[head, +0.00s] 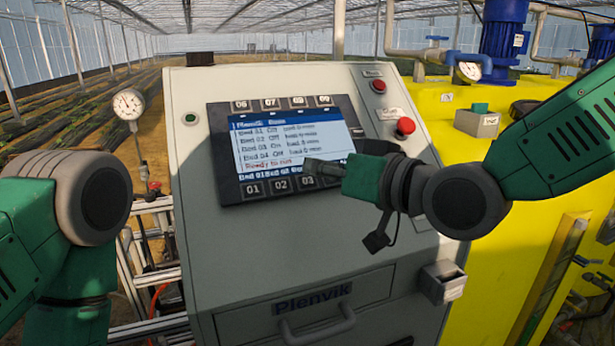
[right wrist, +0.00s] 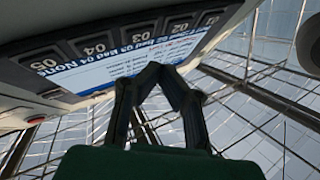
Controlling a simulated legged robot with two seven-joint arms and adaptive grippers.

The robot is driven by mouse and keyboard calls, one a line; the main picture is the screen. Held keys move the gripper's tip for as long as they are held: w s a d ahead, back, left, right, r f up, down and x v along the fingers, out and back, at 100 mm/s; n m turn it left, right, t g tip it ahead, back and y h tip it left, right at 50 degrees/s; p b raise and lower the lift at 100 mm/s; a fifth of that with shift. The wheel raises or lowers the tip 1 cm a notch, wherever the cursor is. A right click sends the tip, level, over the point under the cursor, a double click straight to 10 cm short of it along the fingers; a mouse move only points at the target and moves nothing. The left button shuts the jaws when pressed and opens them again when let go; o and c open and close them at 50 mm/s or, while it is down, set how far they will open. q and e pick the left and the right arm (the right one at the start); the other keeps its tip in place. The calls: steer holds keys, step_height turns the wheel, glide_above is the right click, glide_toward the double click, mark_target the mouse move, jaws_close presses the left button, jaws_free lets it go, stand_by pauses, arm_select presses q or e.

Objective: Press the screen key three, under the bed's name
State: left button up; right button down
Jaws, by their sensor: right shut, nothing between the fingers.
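The grey control panel's screen (head: 290,140) lists several beds, with a row of bed names along its bottom edge. Below it are dark keys, with key 03 (head: 307,183) right of keys 01 and 02; key 04 and beyond are hidden by my right gripper. My right gripper (head: 312,166) is shut and empty, its tips over the screen's lower edge, just above key 03. I cannot tell whether they touch. In the right wrist view the panel is upside down; key 03 (right wrist: 141,33) shows beyond the shut fingertips (right wrist: 165,70). My left gripper is out of view.
A red button (head: 405,126) and a smaller red one (head: 379,86) sit right of the screen. Keys 06 to 09 (head: 268,104) run above it. A drawer handle (head: 317,325) is below. A yellow tank (head: 460,200) stands right, a gauge (head: 128,104) left.

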steer(key=s+r, duration=0.1)
steer(key=s+d+r+p, duration=0.1)
steer(key=shift+s+r, duration=0.1)
steer(key=shift+r, duration=0.2)
steer(key=shift+a, duration=0.1)
stand_by(0.4)
